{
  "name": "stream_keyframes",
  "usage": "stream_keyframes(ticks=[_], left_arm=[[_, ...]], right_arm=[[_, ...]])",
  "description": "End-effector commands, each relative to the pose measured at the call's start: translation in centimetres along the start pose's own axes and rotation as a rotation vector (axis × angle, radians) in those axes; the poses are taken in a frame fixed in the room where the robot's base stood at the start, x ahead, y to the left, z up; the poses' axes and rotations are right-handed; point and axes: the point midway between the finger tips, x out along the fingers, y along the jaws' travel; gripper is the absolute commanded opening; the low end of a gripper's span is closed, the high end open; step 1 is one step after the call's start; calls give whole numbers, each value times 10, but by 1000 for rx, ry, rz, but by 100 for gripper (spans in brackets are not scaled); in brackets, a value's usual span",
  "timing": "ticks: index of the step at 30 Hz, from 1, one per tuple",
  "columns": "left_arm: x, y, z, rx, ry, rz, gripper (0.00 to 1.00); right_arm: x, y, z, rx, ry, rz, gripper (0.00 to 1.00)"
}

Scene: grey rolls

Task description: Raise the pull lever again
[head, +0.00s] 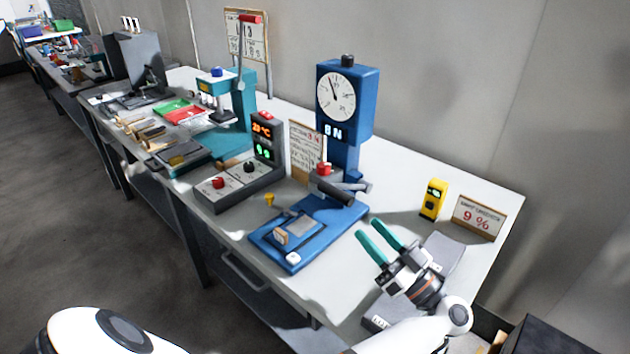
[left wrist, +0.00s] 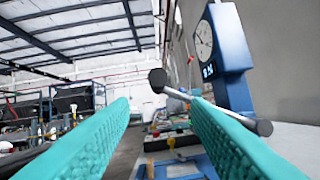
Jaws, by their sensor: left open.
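The blue machine (head: 343,105) has a round dial and a lever with a dark handle (head: 332,192) that lies low and nearly level over its blue base. In the left wrist view a grey bar with a dark end (left wrist: 180,94) crosses ahead of the fingers and runs down to the right, near the right finger. Contact cannot be told there. A second lever with a red grip (head: 250,18) stands upright on the teal press. My left gripper (head: 373,236) is open and empty, to the right of the blue base. My right gripper is not in view.
A yellow device (head: 433,199) and a sign reading 9 % (head: 479,217) stand at the table's right. A grey control box (head: 240,182) with red and black knobs stands left of the blue base. The white table (head: 395,180) is bare behind my gripper.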

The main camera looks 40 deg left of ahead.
Motion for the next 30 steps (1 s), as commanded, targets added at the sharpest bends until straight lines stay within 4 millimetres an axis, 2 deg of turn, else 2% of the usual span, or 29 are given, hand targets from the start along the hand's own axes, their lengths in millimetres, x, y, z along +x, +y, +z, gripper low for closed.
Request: stream_keyframes(ticks=[2,5,9,12,18,21,30], left_arm=[[4,1,0,7,6,8,43],[16,2,1,6,4,9,43],[44,2,2,5,1,11,43],[65,2,2,4,0,11,43],[99,2,2,4,1,9,43],[110,2,0,4,2,8,43],[119,2,-1,3,4,6,43]], right_arm=[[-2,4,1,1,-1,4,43],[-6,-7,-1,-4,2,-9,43],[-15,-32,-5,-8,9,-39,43],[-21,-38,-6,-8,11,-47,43],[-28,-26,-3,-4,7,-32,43],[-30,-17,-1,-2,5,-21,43],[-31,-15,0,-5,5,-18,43]])
